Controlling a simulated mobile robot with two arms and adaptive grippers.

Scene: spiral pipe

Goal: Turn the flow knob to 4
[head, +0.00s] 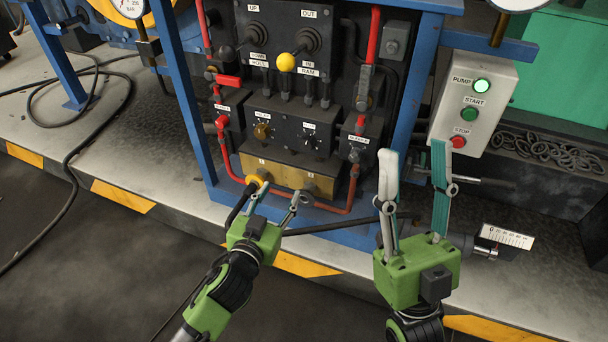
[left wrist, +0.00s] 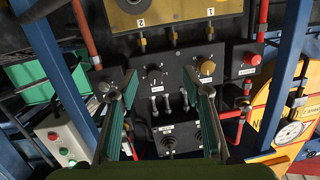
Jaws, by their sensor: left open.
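In the head view the dark control panel carries a black round knob (head: 310,142) under a small label, which I take as the flow knob, and a brass-coloured knob (head: 262,131) to its left. Its setting is too small to read. My left gripper (head: 279,190) is open and empty, in front of the brass block below the knobs. In the left wrist view the scene is upside down; the black knob (left wrist: 153,73) shows between the fingertips of my left gripper (left wrist: 160,76), apparently apart from them. My right gripper (head: 414,152) is open and empty, right of the panel.
The brass block (head: 290,174) has ports with hoses. Red pipes (head: 371,35) and blue frame posts (head: 181,80) flank the panel.

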